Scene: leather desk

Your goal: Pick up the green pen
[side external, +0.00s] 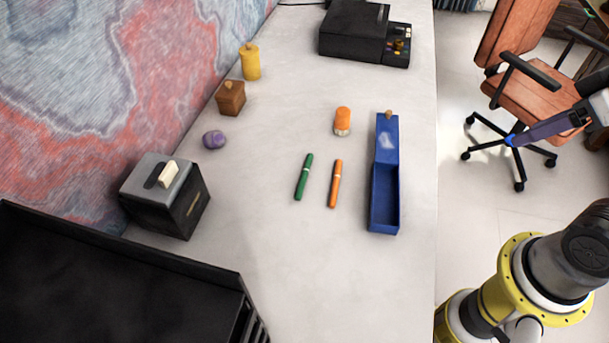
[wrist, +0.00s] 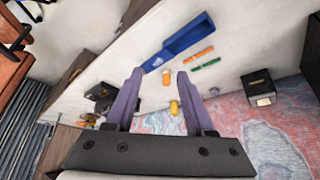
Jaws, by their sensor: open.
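The green pen (side external: 304,177) lies on the pale desk, left of an orange pen (side external: 335,184) and roughly parallel to it. In the wrist view the green pen (wrist: 206,64) lies to the right of my fingers, below the orange pen (wrist: 200,54). My gripper (side external: 512,141) is at the right in the side view, past the desk's right edge and well apart from the pen. In the wrist view my gripper (wrist: 159,73) has its two purple fingers spread, with nothing held between them.
A blue open box (side external: 384,200) lies right of the pens, and an orange-capped bottle (side external: 342,121) stands behind them. A grey-black box (side external: 168,195), purple item (side external: 214,139), brown box (side external: 231,98) and yellow bottle (side external: 250,62) line the left. The desk in front of the pens is clear.

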